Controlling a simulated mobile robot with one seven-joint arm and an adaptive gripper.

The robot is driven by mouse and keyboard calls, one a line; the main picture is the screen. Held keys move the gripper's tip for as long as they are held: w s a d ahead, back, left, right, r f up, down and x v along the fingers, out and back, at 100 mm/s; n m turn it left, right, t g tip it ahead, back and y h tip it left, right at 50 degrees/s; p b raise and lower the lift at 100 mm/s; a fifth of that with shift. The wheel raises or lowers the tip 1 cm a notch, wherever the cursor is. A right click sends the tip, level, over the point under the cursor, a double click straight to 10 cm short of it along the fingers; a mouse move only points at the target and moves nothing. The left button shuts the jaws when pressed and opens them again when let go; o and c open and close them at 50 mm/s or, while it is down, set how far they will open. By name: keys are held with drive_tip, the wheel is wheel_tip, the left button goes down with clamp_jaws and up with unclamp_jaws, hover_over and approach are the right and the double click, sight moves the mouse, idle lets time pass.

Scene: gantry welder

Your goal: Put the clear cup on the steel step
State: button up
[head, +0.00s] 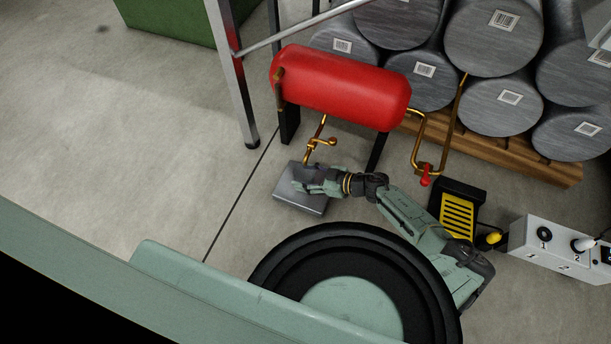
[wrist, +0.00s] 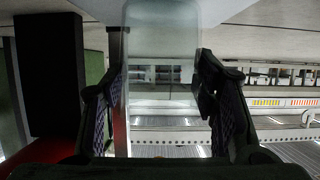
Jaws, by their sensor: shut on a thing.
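My gripper (head: 306,186) is over the step in the head view. In the wrist view my gripper (wrist: 161,100) is shut on the clear cup (wrist: 160,45), a see-through vessel standing between the two fingers. The cup is too small and clear to make out in the head view. I cannot tell whether the cup touches the step.
A red tank (head: 342,87) on black legs, with brass pipes (head: 320,141), stands just behind the step. A steel frame leg (head: 236,90) rises at the back left. A black and yellow pedal (head: 457,215) and a white control box (head: 560,248) are at right. The left floor is clear.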

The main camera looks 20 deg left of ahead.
drive_tip(key=shift+f, duration=0.2)
drive_tip(key=o, duration=1.1)
drive_tip(key=shift+r, duration=0.15)
drive_tip(key=shift+d+r, duration=0.1)
drive_tip(key=shift+r, duration=0.15)
drive_tip(key=p+v, duration=0.2)
drive_tip(key=v, duration=0.9)
drive_tip(key=shift+d, duration=0.4)
